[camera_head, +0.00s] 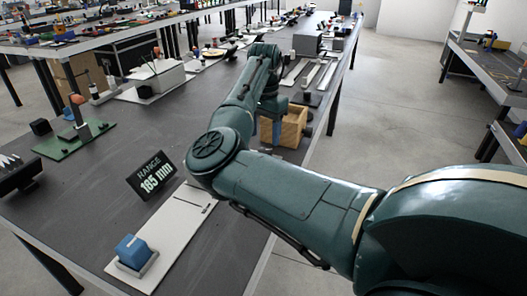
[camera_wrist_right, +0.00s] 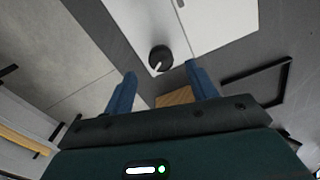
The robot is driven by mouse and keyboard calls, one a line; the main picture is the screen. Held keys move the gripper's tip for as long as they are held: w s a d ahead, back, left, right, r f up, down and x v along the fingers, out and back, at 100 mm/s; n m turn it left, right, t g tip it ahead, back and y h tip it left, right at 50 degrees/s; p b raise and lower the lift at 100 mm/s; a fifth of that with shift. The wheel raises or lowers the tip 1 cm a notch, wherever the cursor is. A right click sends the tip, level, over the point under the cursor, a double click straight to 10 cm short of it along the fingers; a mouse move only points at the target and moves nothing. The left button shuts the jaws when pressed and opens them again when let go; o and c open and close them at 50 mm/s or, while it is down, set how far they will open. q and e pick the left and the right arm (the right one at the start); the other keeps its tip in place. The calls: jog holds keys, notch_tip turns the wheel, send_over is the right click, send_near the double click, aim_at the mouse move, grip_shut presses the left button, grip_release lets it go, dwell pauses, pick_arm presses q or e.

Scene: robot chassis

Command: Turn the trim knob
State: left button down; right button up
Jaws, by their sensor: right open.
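The trim knob (camera_wrist_right: 160,58) is a round black knob with a white pointer mark on its face. In the right wrist view it sits on a pale panel (camera_wrist_right: 140,22). My right gripper (camera_wrist_right: 160,69) has two blue fingers spread apart, with the knob showing beyond the gap between their tips. They appear apart from it. In the head view the right gripper (camera_head: 277,132) points down beside an open wooden box; I cannot make out the knob there. My left gripper is not in view.
The wooden box (camera_head: 293,127) stands close to the right gripper. A sign reading "RANGE 165 mm" (camera_head: 151,176) and a blue block (camera_head: 131,249) on a white board (camera_head: 180,225) are on the near table. Bare dark tabletop (camera_head: 80,205) lies at left.

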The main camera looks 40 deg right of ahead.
notch_tip(320, 180, down, 6)
jog(key=shift+b, duration=0.35)
jog(key=shift+c, duration=0.4)
jog(key=shift+r, duration=0.1)
jog(key=c, duration=0.9)
